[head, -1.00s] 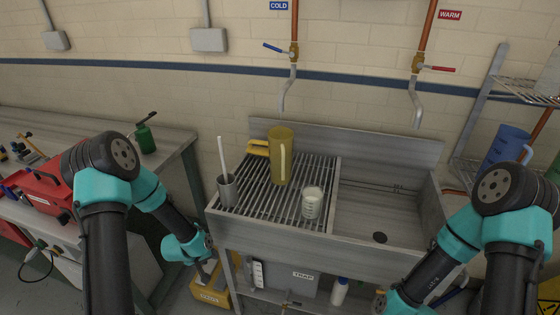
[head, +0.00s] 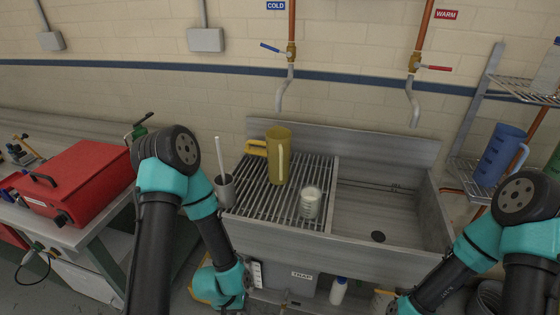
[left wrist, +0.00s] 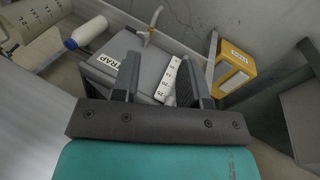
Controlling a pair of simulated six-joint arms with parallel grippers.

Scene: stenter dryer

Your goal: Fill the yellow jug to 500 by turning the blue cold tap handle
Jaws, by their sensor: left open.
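The yellow jug (head: 279,160) stands upright on the slatted drain rack, its handle to the left, with a pale strip on its side. Its inside level cannot be read. The cold pipe's grey spout (head: 281,95) ends above the jug in the picture; I see no water stream. The blue cold tap handle (head: 270,47) sticks out left from the brass valve under the COLD sign. My left gripper (left wrist: 158,78) is open and empty in the left wrist view, low in front of the sink, well away from jug and handle. My right gripper is outside the frames.
The sink basin (head: 385,205) on the right is empty. A red warm handle (head: 437,68) is at right. A red case (head: 80,180) sits on the left bench.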

